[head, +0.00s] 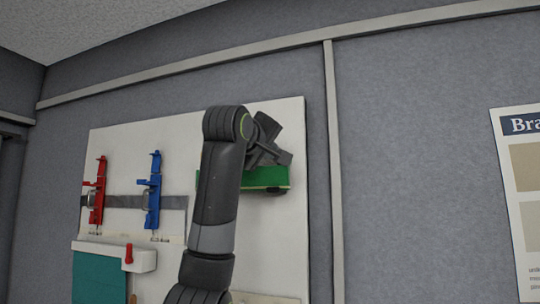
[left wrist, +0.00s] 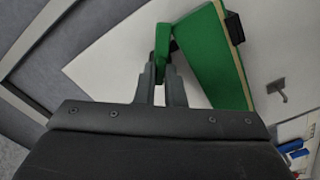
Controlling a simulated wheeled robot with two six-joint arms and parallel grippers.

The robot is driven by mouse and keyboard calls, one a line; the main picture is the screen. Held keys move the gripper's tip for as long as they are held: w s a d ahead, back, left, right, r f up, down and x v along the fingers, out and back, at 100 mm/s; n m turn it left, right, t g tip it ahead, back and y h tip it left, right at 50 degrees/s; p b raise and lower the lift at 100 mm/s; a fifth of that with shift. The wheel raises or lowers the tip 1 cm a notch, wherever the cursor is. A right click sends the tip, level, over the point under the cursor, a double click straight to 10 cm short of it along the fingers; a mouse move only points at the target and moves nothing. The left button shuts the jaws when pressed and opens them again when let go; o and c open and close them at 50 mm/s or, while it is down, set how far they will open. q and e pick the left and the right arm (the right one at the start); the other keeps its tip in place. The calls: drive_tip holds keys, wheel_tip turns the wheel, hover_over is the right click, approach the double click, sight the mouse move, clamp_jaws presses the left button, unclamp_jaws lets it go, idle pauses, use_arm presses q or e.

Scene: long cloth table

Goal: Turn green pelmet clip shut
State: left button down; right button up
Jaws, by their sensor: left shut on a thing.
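The green pelmet (head: 266,177) is a green block on the white board, partly hidden behind my left arm in the head view. It also shows in the left wrist view as a long green block with a pale edge (left wrist: 212,55). Beside its end is a small upright green piece, which looks like the clip (left wrist: 162,42). My left gripper (left wrist: 160,72) has its two fingers closed on the lower part of this piece. In the head view my left gripper (head: 272,150) is at the upper edge of the pelmet, and the clip cannot be made out there. My right gripper is not in view.
The white board (head: 120,140) on the grey wall carries a red clamp (head: 98,190) and a blue clamp (head: 153,190) on a grey strip. Below is a white holder with a red handle (head: 129,253) and a teal panel (head: 98,278). A grey hook (left wrist: 277,88) is near the pelmet.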

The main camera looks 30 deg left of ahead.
use_arm(q)
drive_tip(key=m, duration=0.5)
drive_tip(key=m+b, duration=0.1)
drive_tip(key=m, duration=0.4)
drive_tip(key=shift+a+f, duration=0.2)
drive_tip(key=shift+m, duration=0.5)
drive_tip(key=c, duration=1.5)
unclamp_jaws()
drive_tip(key=shift+s, duration=0.15)
